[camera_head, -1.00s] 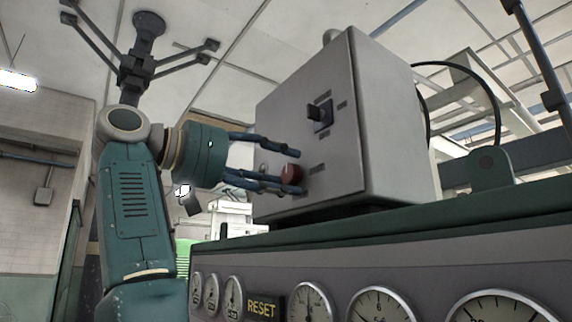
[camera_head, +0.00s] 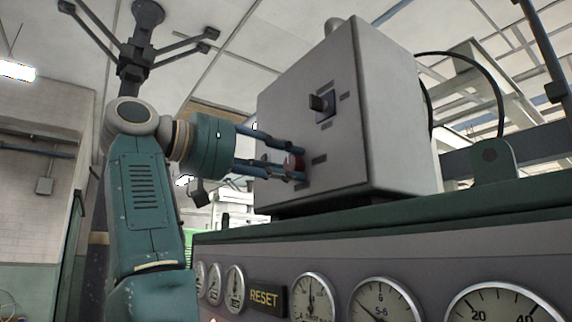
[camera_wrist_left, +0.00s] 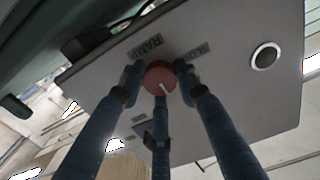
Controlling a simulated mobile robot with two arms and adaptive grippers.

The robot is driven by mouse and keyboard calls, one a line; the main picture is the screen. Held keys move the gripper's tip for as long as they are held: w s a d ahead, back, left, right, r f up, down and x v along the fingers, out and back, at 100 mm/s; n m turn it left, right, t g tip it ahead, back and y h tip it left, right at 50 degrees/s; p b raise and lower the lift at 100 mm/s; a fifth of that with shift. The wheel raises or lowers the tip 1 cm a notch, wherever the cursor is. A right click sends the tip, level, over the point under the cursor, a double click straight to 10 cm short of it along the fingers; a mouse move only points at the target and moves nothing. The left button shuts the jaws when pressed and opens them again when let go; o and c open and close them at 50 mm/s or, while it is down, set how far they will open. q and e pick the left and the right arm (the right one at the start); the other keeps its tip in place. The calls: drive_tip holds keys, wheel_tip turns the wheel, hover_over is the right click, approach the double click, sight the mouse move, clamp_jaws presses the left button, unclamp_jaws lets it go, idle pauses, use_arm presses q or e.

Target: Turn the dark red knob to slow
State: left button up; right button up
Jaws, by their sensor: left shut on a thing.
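The dark red knob (camera_head: 299,160) is low on the front of a grey control box, partly covered by my fingers in the head view. In the left wrist view the round knob (camera_wrist_left: 158,75) shows a pale pointer mark towards the lower finger. My left gripper (camera_head: 288,163) has blue fingers and is shut on the knob. In the left wrist view its fingertips (camera_wrist_left: 160,88) stand on either side of the knob and below it. My right gripper is not in view.
The grey box (camera_head: 385,120) stands on a green-topped console (camera_head: 440,212) with dials and a RESET sign (camera_head: 265,299). A black selector switch (camera_head: 322,103) is above the knob. A black cable (camera_head: 497,90) loops behind the box.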

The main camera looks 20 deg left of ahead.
use_arm(q)
drive_tip(key=n+b, duration=0.1)
drive_tip(key=n, duration=0.3)
drive_tip(key=shift+f, duration=0.15)
drive_tip(key=n, duration=0.3)
drive_tip(key=shift+n+b, duration=0.4)
drive_tip(key=n+b, duration=0.1)
drive_tip(key=n, duration=0.8)
drive_tip(key=shift+n, duration=0.3)
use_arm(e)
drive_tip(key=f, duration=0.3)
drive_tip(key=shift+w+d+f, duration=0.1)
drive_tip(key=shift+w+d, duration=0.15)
use_arm(q)
drive_tip(key=o, duration=1.2)
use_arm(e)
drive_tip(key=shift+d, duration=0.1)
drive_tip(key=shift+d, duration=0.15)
